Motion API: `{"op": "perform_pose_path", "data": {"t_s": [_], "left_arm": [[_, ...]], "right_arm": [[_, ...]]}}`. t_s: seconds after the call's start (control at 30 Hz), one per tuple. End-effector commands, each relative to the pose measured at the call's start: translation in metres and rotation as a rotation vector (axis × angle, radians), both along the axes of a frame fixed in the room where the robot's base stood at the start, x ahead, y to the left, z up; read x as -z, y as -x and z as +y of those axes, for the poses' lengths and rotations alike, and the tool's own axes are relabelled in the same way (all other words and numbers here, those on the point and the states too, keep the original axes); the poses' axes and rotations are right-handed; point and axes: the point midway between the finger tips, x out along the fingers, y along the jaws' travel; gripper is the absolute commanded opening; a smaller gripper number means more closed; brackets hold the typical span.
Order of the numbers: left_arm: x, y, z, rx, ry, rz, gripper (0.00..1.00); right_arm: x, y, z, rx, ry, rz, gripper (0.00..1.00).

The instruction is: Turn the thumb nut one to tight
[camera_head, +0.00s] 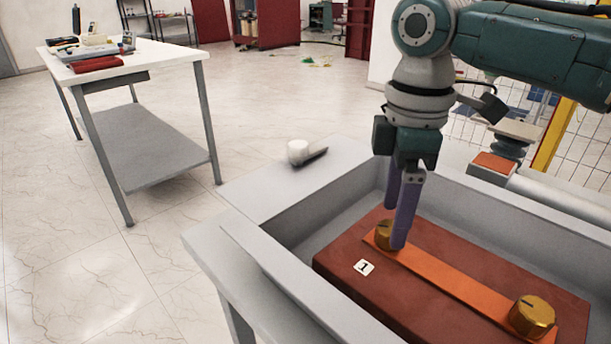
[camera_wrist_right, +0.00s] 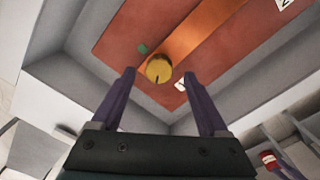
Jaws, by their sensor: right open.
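Thumb nut one is a gold knob (camera_head: 384,235) at the far left end of an orange bar (camera_head: 450,276), beside a white label marked 1 (camera_head: 364,267). My right gripper (camera_head: 396,240) points down over it, and one finger hides part of the nut. In the right wrist view the nut (camera_wrist_right: 159,70) has a dark line on its face. It lies a little beyond and between the open purple fingertips (camera_wrist_right: 160,76), with gaps on both sides. A second gold nut (camera_head: 532,315) sits at the bar's near right end. My left gripper is not in view.
The bar lies on a red-brown block (camera_head: 340,262) inside a grey tray with raised walls (camera_head: 290,290). A white cylinder with a dark handle (camera_head: 299,151) lies on the grey ledge. A white table (camera_head: 160,52) with tools stands at the left.

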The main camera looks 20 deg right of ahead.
Motion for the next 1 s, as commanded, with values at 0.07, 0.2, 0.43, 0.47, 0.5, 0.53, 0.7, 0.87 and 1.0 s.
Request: {"op": "perform_pose_path", "data": {"t_s": [0.07,0.2,0.43,0.47,0.5,0.53,0.7,0.87,1.0], "left_arm": [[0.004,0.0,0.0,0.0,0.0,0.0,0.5],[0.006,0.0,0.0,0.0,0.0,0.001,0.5],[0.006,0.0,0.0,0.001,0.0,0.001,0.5],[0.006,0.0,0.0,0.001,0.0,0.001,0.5],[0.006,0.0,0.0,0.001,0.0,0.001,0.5],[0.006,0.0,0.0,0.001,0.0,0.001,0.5],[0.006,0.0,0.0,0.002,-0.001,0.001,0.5],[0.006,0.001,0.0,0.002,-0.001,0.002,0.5],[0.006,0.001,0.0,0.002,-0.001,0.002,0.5]], "right_arm": [[0.013,0.0,0.0,0.0,0.0,0.001,0.78],[0.025,0.0,0.0,0.0,0.0,-0.001,0.78],[0.027,0.0,0.0,0.0,0.001,0.0,0.78],[0.027,0.0,0.0,0.0,0.001,0.0,0.78],[0.027,0.0,0.0,0.0,0.001,0.0,0.78],[0.027,0.0,0.0,0.0,0.001,0.0,0.76],[0.027,0.0,0.0,0.0,0.0,-0.001,0.56],[0.027,0.0,0.0,0.0,0.0,-0.001,0.38],[0.027,0.0,0.0,0.0,0.0,-0.001,0.23]]}}
